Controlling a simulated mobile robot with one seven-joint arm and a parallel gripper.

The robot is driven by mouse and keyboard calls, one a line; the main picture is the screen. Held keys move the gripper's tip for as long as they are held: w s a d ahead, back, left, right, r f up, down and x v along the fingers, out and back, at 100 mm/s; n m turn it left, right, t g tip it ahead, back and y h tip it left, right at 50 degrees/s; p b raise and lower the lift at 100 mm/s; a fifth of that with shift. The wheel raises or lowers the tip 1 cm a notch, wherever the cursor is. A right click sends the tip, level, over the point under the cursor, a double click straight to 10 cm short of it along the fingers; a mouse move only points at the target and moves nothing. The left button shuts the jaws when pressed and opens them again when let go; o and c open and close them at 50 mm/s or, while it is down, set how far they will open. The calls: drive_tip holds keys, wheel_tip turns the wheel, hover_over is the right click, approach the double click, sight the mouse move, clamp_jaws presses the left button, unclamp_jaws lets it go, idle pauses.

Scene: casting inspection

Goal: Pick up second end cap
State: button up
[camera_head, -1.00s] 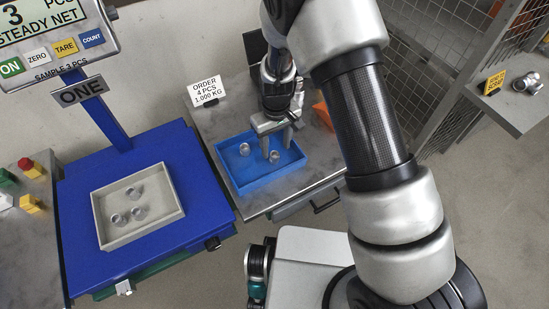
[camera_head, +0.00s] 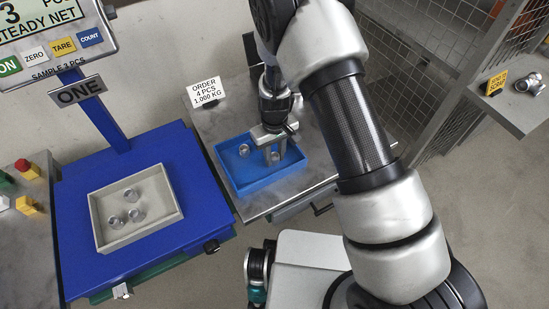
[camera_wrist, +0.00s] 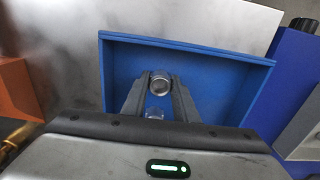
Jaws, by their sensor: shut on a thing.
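The blue tray (camera_head: 236,177) on the grey table holds two small silvery end caps. One end cap (camera_head: 244,149) lies toward the tray's left side in the head view. My gripper (camera_head: 273,156) points down into the tray, its fingers closed around the other end cap (camera_head: 275,157). In the wrist view this end cap (camera_wrist: 160,83) sits between the fingertips of my gripper (camera_wrist: 160,86). A second round metal piece (camera_wrist: 155,113) shows lower between the fingers, partly hidden by the gripper body.
At left, a grey tray (camera_head: 160,197) with 3 similar caps stands on the blue scale (camera_head: 200,205). An order card (camera_head: 206,92) stands behind the blue tray. An orange object (camera_wrist: 18,88) lies beside it in the wrist view. A side shelf (camera_head: 520,108) holds a metal part.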

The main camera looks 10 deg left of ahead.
sight(274, 155)
wheel_tip(274, 155, up, 10)
drive_tip(key=shift+r+p, duration=0.1)
drive_tip(key=shift+p, duration=1)
